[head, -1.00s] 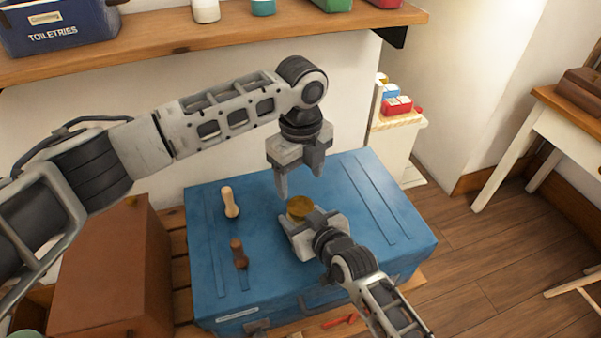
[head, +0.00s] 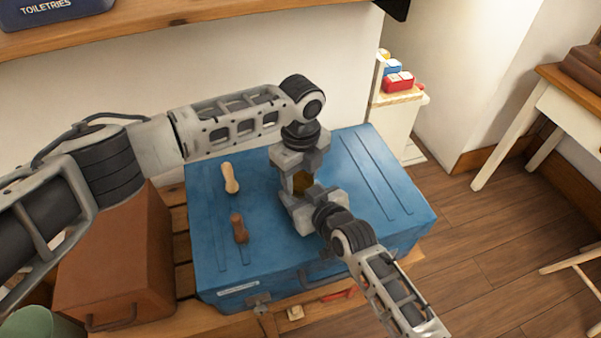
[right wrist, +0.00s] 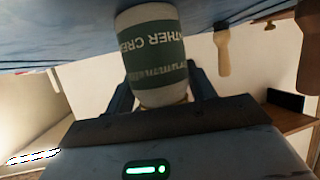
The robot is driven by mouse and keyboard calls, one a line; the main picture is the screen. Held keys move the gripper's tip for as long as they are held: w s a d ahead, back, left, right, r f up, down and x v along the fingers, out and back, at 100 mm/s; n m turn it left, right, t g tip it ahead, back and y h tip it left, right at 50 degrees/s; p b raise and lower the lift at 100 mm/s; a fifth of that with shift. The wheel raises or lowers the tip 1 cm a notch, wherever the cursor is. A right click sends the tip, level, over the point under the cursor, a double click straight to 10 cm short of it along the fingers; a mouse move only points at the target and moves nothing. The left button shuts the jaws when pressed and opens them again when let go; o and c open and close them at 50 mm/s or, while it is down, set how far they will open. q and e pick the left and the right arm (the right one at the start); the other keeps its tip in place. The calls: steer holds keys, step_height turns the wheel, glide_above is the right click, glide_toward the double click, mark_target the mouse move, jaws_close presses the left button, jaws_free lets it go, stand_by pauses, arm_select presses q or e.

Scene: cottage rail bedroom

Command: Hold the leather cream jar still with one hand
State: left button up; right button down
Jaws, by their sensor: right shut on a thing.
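The leather cream jar (right wrist: 152,55) shows large in the right wrist view, white with a dark green label whose lettering is upside down. In the head view only its amber-brown top (head: 302,182) shows; the grippers hide the rest. My right gripper (head: 300,200) is shut on the jar, with one finger on each side of it, over the blue trunk lid (head: 350,170). My left gripper (head: 301,172) points down from above, right at the jar's top. Its fingers look apart, on either side of the top; contact cannot be made out.
A brown box (head: 115,260) stands left of the trunk. A shelf (head: 180,28) runs above along the wall. The trunk's right part is clear.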

mark_target(300, 181)
arm_select(q)
steer(key=shift+c, duration=1)
steer(key=n, duration=0.6)
steer(key=shift+r, duration=0.25)
steer(key=shift+r, duration=0.9)
steer(key=shift+r, duration=2)
arm_select(e)
steer(key=shift+c, duration=2.2)
jaws_free()
